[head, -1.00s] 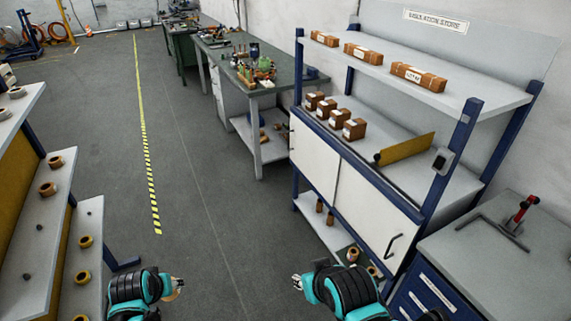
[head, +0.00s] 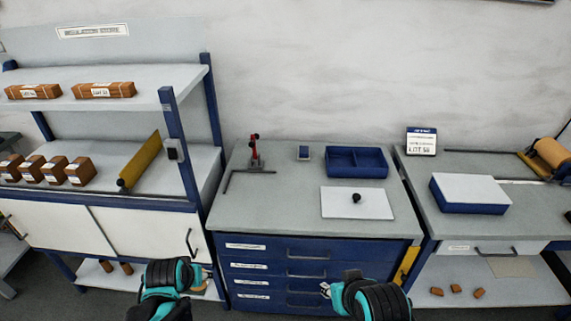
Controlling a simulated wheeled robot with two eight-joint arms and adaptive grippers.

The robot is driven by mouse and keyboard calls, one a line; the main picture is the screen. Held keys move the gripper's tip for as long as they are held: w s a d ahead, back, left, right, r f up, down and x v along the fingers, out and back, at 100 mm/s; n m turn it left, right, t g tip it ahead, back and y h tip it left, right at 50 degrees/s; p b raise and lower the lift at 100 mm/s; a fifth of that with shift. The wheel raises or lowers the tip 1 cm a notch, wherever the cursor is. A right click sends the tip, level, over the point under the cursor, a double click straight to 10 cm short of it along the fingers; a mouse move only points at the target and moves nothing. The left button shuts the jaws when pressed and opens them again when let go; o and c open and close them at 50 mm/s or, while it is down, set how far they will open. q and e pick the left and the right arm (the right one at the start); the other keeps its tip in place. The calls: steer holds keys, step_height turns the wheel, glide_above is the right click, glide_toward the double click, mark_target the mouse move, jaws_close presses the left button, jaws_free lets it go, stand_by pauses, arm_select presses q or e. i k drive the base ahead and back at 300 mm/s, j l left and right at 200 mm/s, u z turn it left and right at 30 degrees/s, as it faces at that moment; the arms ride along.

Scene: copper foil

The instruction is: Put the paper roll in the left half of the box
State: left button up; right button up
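The blue box (head: 357,162) is open on the grey cabinet top, near the back. A divider splits it into a left and a right half, and both look empty. My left gripper (head: 203,283) is low in the view, in front of the cabinet's left side. A small tan piece (head: 199,289) shows at its fingertips and appears to be the paper roll, mostly hidden by the gripper. My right gripper (head: 325,290) is low in front of the drawers, with no object visible in it. Its finger opening is too small to judge.
A white lid (head: 357,203) with a black knob lies in front of the box. A red-handled tool (head: 254,158) stands at the cabinet's back left. Shelves with brown packages (head: 104,90) are left. A right bench holds a blue case (head: 470,194). The cabinet's front left is clear.

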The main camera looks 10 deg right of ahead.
mark_target(355, 162)
steer(key=i+l+z, duration=0.3)
steer(key=l, duration=0.45)
steer(key=i+l+z, duration=0.25)
steer(key=i+l, duration=0.25)
steer(key=l, duration=0.2)
steer(key=i+l+z, duration=0.3)
steer(key=i+l, duration=0.2)
steer(key=l, duration=0.1)
